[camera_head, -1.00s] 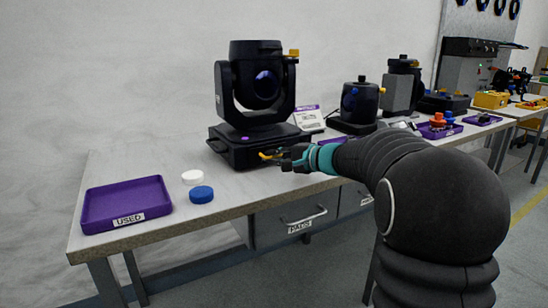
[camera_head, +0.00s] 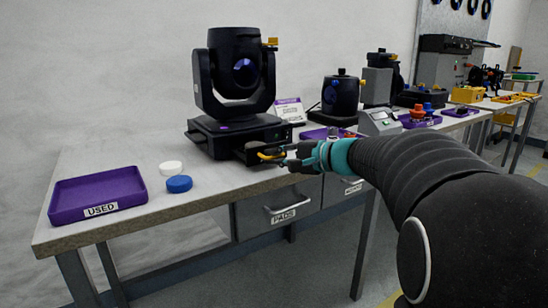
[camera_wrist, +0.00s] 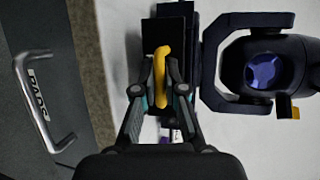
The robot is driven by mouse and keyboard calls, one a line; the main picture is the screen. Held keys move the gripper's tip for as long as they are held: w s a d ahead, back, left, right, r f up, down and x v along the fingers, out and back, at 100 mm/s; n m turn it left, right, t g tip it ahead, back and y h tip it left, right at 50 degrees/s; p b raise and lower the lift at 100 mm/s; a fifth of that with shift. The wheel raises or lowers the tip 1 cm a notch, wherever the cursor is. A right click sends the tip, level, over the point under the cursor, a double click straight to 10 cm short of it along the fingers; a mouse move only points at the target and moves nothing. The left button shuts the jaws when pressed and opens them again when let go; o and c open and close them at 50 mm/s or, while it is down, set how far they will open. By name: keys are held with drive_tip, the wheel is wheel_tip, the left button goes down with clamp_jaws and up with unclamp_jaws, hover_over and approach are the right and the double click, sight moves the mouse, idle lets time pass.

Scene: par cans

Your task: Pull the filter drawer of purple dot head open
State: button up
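The moving head with a purple dot (camera_head: 224,129) on its base stands on the bench in the head view; its black yoke and lamp (camera_head: 238,65) are upright. Its filter drawer (camera_head: 250,151) sticks out of the base's right side, with a yellow handle (camera_head: 270,156) at the front. My gripper (camera_head: 288,157) is at this handle. In the wrist view the yellow handle (camera_wrist: 160,75) lies between my fingers (camera_wrist: 160,85), which look closed on it; the exact contact is hard to see. The dark drawer (camera_wrist: 168,32) shows just beyond the handle.
A purple USED tray (camera_head: 97,196), a white disc (camera_head: 171,168) and a blue disc (camera_head: 179,184) lie left on the bench. A smaller black head (camera_head: 341,93) and a grey meter (camera_head: 380,122) stand to the right. A PADS drawer handle (camera_head: 289,210) juts below the bench edge.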

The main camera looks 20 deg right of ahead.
drive_tip(key=shift+o, duration=0.3)
drive_tip(key=v, duration=1.2)
